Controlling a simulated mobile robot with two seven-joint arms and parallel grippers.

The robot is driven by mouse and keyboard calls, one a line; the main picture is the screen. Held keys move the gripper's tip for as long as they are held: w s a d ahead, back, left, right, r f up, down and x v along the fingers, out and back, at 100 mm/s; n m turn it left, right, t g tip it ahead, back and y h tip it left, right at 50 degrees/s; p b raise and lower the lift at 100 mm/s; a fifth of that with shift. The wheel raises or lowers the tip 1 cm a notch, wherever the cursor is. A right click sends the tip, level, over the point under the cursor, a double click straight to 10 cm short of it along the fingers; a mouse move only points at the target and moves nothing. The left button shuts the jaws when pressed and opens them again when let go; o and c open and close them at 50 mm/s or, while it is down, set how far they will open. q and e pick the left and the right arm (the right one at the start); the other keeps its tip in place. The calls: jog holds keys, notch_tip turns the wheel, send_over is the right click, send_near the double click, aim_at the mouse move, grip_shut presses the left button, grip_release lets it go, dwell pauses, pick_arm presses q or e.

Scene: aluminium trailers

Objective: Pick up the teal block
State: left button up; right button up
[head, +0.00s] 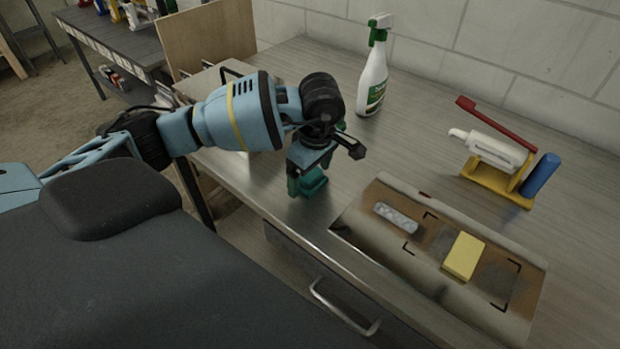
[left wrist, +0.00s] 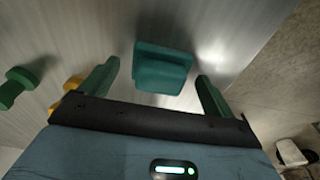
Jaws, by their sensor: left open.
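The teal block (head: 314,181) is on the metal workbench near its front edge, partly hidden by my left gripper (head: 305,178) in the head view. In the left wrist view the teal block (left wrist: 163,66) shows between the two green fingers of my left gripper (left wrist: 158,72). The fingers are spread, with a visible gap to the block on each side. The left gripper is open and empty, pointing down over the block. My right gripper is in neither view.
A spray bottle (head: 373,75) stands at the back. A stained mat (head: 400,258) with a yellow block (head: 463,257) and a grey piece (head: 397,217) lies to the right. A yellow holder (head: 495,182) carries a white bottle. A green object (left wrist: 14,86) lies beside the gripper.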

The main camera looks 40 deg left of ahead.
aim_at(310, 174)
pick_arm(q)
jog(key=c, duration=1.1)
jog(key=shift+r, duration=0.45)
jog(key=r, duration=0.2)
jog(key=shift+s+d+r, duration=0.3)
jog(key=shift+r, duration=0.05)
jog(key=s+d, duration=0.3)
jog(key=s, duration=0.1)
jog(key=s+d+r, duration=0.1)
jog(key=s+d, duration=0.2)
jog(key=s, duration=0.1)
jog(key=s+d, duration=0.3)
jog(key=s, duration=0.1)
jog(key=shift+d+r+b, duration=0.1)
jog(key=shift+r+b, duration=0.15)
jog(key=shift+b, duration=0.05)
